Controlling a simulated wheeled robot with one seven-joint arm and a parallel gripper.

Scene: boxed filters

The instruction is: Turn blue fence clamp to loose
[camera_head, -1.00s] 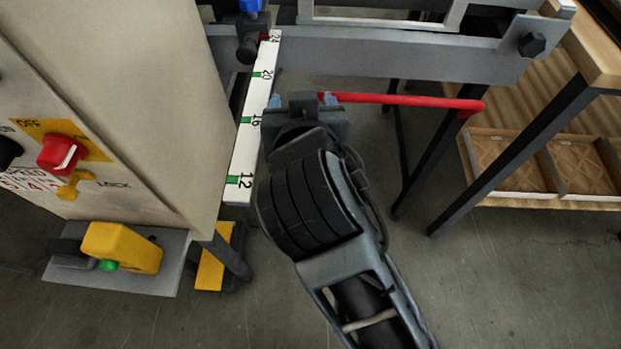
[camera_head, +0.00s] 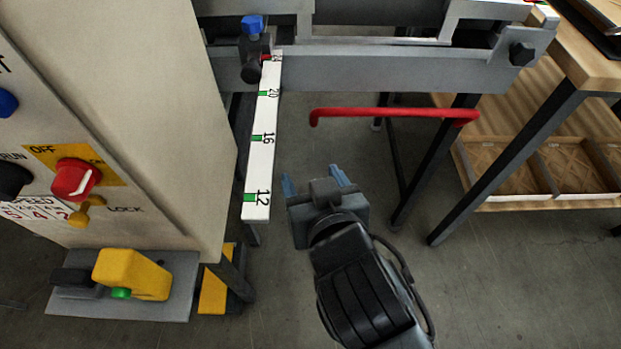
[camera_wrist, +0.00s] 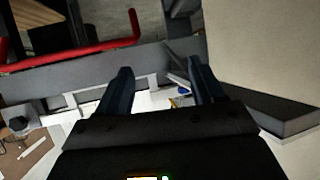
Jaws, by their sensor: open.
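The blue fence clamp (camera_head: 252,26) is a small blue handle on a dark clamp body (camera_head: 256,58), at the upper left end of the grey rail, just above the top of the white scale. My gripper (camera_head: 315,180) is open and empty in the head view, below and to the right of the clamp and well apart from it. Its two blue-grey fingers point up toward the rail. In the wrist view the open fingers (camera_wrist: 160,88) have nothing between them.
A red bar (camera_head: 395,113) juts out in front of the rail (camera_head: 390,72), above my gripper. The white scale (camera_head: 262,145) hangs to the left. A beige cabinet (camera_head: 165,110) with a red switch (camera_head: 75,178) stands further left. A wooden bench (camera_head: 590,55) is at right.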

